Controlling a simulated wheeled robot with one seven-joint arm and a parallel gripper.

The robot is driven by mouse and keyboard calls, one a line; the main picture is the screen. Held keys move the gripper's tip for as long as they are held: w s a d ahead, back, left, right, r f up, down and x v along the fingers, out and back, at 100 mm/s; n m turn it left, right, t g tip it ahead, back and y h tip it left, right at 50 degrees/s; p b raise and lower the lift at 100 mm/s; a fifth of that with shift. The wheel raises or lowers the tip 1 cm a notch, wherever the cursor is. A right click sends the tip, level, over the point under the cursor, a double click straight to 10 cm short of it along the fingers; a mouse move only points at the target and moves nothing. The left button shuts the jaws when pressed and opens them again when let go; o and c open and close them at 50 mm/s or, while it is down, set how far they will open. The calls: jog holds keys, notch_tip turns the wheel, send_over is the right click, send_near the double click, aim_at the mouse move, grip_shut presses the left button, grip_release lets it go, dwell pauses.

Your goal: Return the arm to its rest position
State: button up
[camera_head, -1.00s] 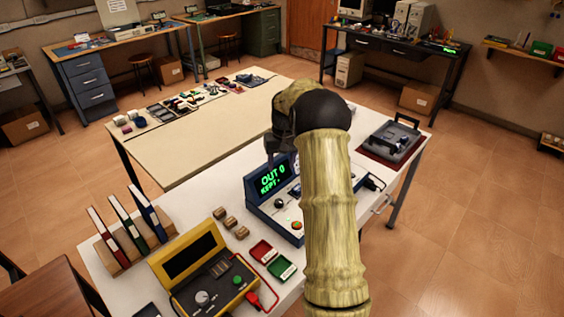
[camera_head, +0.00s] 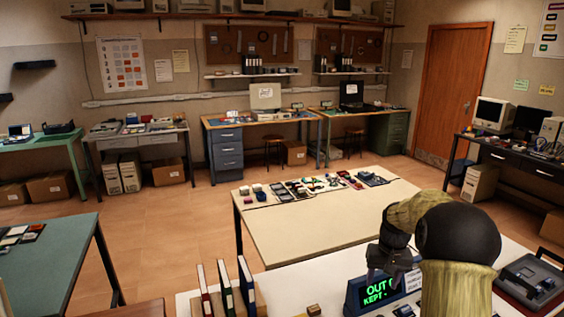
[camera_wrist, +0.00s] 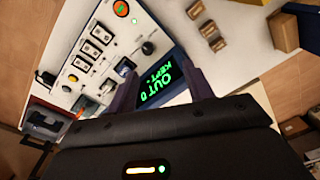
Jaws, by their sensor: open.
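My arm, tan with a black joint, rises at the lower right of the head view and bends over the white table. My gripper (camera_head: 388,276) hangs at its end, just above and behind the blue console (camera_head: 352,296) with a green-lit "OUT 0 KEPT" display. In the wrist view my gripper (camera_wrist: 160,90) shows two dark fingers spread apart with nothing between them. The console's display (camera_wrist: 158,85) lies beyond the fingers, and its panel of buttons and switches (camera_wrist: 100,45) fills the upper left.
Binders (camera_head: 226,288) stand on the white table (camera_head: 285,297) left of the console. A grey tray (camera_head: 530,278) is at its right. A long beige table (camera_head: 310,225) with small parts lies behind. Small brown blocks (camera_wrist: 208,30) lie beside the console.

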jog(key=s+a+n+t, duration=0.1)
jog(key=s+a, duration=0.6)
jog(key=s, duration=0.5)
jog(key=s+a+n+t, duration=0.1)
jog(key=s+a, duration=0.5)
jog(key=s, duration=0.6)
jog(key=shift+s+a+r, duration=0.15)
jog(key=shift+a+r, duration=0.15)
jog(key=shift+a, duration=0.05)
